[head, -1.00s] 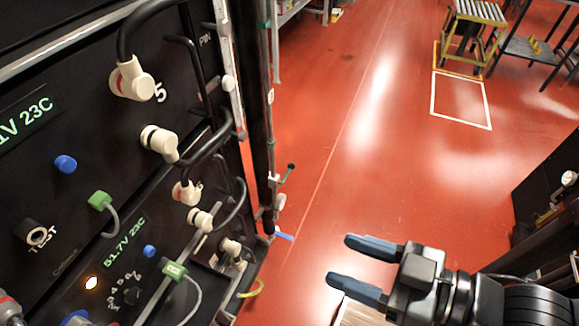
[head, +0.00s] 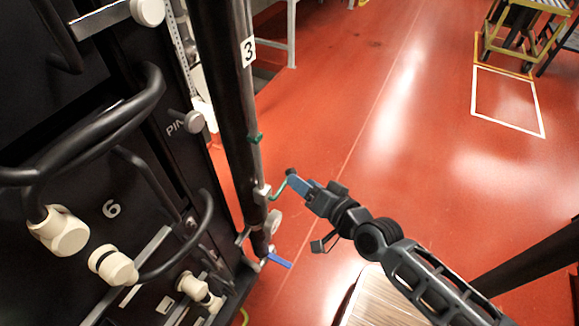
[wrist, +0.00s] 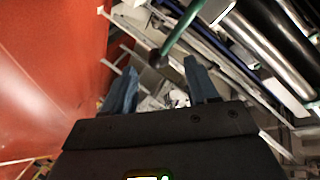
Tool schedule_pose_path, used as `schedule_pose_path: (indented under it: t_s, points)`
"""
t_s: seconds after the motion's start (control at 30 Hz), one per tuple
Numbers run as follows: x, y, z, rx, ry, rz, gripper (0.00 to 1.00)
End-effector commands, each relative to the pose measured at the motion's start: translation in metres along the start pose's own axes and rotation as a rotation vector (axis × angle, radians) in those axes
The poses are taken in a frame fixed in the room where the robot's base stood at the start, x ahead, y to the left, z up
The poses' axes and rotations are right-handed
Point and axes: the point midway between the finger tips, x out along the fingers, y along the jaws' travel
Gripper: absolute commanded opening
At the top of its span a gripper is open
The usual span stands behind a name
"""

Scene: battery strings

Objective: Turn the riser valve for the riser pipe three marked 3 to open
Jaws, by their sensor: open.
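The riser pipe (head: 222,90) stands upright beside the black battery cabinet, with a white label marked 3 (head: 249,51). Low on it is a valve with a green crank-like handle (head: 279,190) ending in a dark knob (head: 290,172). My gripper (head: 300,184) is at the handle's knob end in the head view. In the wrist view the open gripper (wrist: 160,78) has the green handle (wrist: 181,31) and its dark knob (wrist: 155,59) between the lines of its two blue fingers. I cannot tell whether a finger touches it.
A blue lever (head: 279,261) sticks out near the pipe's foot. The battery cabinet (head: 70,130) with cables and cream connectors (head: 60,230) crowds the left. A pale slatted box (head: 385,300) stands below my arm. The red floor (head: 400,150) to the right is largely clear.

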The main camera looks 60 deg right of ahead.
Motion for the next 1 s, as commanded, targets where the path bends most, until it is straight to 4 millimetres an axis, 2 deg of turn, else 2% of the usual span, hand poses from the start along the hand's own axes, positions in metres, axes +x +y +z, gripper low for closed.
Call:
schedule_pose_path:
  t_s: [0.17, 0.6, 0.73, 1.0]
  points:
    - [0.014, 0.002, 0.000, 0.011, 0.003, 0.001, 0.58]
    - [0.072, 0.002, 0.000, 0.009, 0.003, 0.001, 0.58]
    - [0.079, 0.002, 0.000, 0.008, 0.002, 0.001, 0.58]
    - [0.081, 0.002, 0.000, 0.008, 0.001, 0.002, 0.58]
